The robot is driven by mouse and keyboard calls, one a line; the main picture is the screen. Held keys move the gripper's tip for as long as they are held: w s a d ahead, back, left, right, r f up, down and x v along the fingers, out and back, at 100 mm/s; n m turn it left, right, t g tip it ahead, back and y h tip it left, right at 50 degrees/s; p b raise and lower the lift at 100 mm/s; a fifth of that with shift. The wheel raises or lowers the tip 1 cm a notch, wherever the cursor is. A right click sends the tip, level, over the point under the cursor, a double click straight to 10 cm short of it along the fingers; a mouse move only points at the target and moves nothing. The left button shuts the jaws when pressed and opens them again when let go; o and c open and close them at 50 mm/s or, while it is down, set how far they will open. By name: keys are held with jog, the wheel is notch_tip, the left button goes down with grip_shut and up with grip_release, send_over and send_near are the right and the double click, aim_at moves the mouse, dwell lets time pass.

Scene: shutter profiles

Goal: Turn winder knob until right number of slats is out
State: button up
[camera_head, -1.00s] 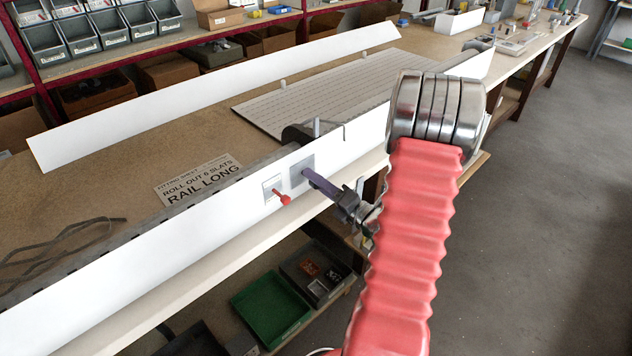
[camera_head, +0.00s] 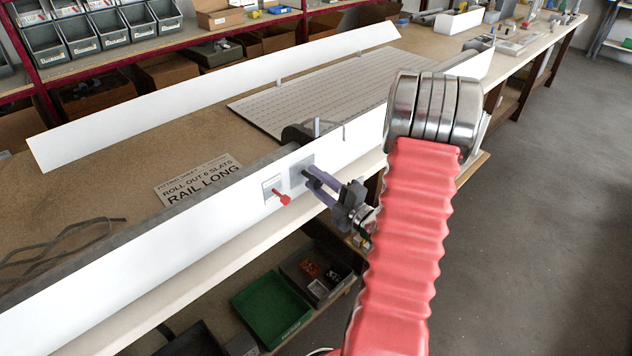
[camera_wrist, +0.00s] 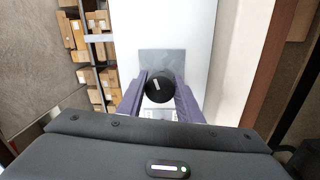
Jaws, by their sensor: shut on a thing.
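My gripper (camera_head: 312,177) reaches the white rail face (camera_head: 120,262) from the right, in front of a grey square plate (camera_head: 301,168). In the wrist view its two purple-grey fingers (camera_wrist: 160,92) are shut on the black round winder knob (camera_wrist: 159,87), one finger on each side. A pale mark on the knob is slightly tilted. The grey slatted shutter (camera_head: 318,90) lies flat on the bench behind the rail. A sign (camera_head: 198,178) reads "ROLL OUT 6 SLATS" and "RAIL LONG".
A red lever (camera_head: 284,198) on a white plate sits just left of my gripper. A long white profile (camera_head: 215,90) stands behind the shutter. A clamp (camera_head: 300,132) is at the rail's top edge. Green and dark trays (camera_head: 270,308) are below the bench.

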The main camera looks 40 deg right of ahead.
jog(key=shift+s+d+f, duration=0.1)
jog(key=shift+d+f, duration=0.05)
jog(key=shift+f, duration=0.1)
jog(key=o, duration=1)
jog(key=shift+r, duration=0.15)
jog(key=s, duration=0.9)
jog(key=s+f, duration=0.1)
jog(key=s, duration=0.3)
jog(key=shift+s, duration=0.35)
